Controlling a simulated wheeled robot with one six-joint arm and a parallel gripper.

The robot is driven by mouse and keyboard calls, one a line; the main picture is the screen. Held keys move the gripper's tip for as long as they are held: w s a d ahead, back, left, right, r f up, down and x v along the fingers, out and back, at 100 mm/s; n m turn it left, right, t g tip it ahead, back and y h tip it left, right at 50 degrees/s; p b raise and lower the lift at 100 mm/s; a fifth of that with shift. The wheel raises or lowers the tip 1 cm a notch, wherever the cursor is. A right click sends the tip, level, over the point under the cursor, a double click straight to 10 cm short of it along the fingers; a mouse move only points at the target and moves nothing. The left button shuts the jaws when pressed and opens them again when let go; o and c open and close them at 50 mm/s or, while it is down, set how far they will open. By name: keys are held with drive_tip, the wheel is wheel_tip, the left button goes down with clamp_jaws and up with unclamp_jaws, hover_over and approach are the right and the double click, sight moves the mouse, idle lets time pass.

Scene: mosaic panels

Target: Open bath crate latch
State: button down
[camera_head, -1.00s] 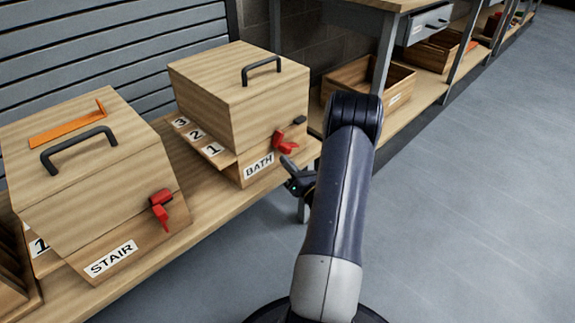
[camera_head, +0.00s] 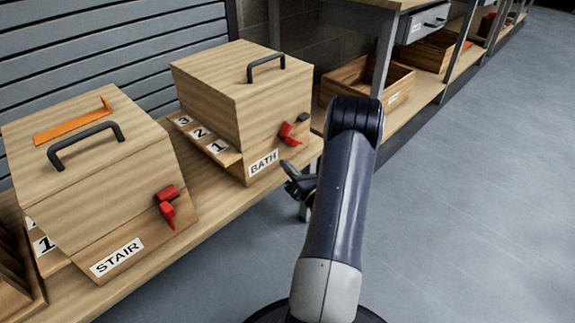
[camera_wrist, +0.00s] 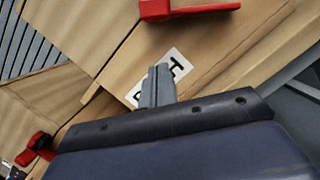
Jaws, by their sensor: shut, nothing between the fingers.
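The BATH crate (camera_head: 205,90) is a pale wooden box with a dark top handle, standing on the bench. Its red latch (camera_head: 289,131) is on the front face, below and left of a small dark catch (camera_head: 303,117). My gripper (camera_head: 288,170) is below the latch, in front of the crate's lower right edge, apart from the latch. In the wrist view, the shut, empty fingers (camera_wrist: 157,85) overlap the BATH label (camera_wrist: 174,66), hiding part of it. The red latch (camera_wrist: 180,11) sits above them, cut by the top edge.
The STAIR crate (camera_head: 80,195) with its own red latch (camera_head: 167,205) stands nearer on the left. Numbered tags lie beside the BATH crate. An open wooden crate (camera_head: 350,83) is on the shelf behind. The floor (camera_head: 480,200) at the right is clear.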

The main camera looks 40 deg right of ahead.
drive_tip(key=p+v, duration=0.2)
drive_tip(key=v, duration=0.8)
drive_tip(key=shift+a, duration=0.15)
drive_tip(key=shift+r, duration=0.15)
